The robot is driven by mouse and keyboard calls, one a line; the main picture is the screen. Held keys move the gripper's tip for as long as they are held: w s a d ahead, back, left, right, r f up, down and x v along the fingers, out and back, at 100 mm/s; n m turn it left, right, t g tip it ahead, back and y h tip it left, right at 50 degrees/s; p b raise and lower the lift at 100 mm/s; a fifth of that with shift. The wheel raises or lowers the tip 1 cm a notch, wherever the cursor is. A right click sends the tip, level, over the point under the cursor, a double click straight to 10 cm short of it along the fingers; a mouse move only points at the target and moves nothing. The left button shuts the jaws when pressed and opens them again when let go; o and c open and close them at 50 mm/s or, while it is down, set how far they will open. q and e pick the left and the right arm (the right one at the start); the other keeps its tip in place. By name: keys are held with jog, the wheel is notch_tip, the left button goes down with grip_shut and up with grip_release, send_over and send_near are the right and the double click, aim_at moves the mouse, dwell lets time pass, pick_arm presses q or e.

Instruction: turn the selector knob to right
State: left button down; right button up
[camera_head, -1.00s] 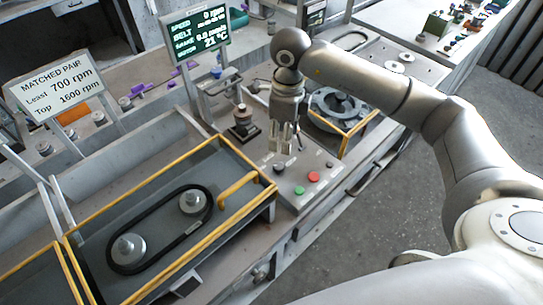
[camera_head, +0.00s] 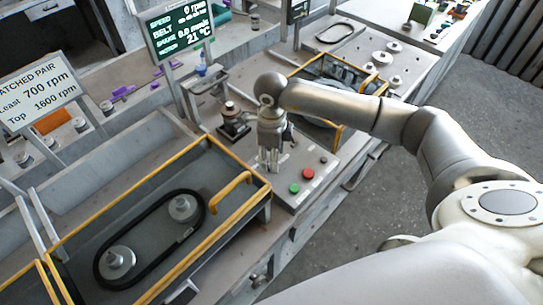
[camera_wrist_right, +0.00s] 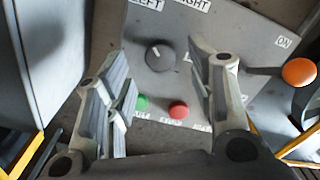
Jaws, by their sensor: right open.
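The selector knob (camera_wrist_right: 158,55) is a round dark knob on a grey control panel (camera_head: 310,185). In the right wrist view its white pointer mark leans slightly up and left, towards the LEFT label (camera_wrist_right: 147,4); the RIGHT label (camera_wrist_right: 192,4) is beside that. My right gripper (camera_head: 270,164) is over the panel, pointing down, and it hides the knob in the head view. In the right wrist view my open right gripper (camera_wrist_right: 160,75) has its fingers on either side of the knob, apart from it. My left gripper is not in view.
A green button (camera_head: 294,188) and a red button (camera_head: 308,174) sit close to the knob. An orange knob (camera_wrist_right: 299,72) is at the right of the wrist view. A yellow-railed belt tray (camera_head: 120,190) stands left of the panel.

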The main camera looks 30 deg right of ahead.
notch_tip(320, 180, down, 2)
jog(key=shift+w+f, duration=0.1)
jog(key=shift+f, duration=0.3)
jog(key=c, duration=1)
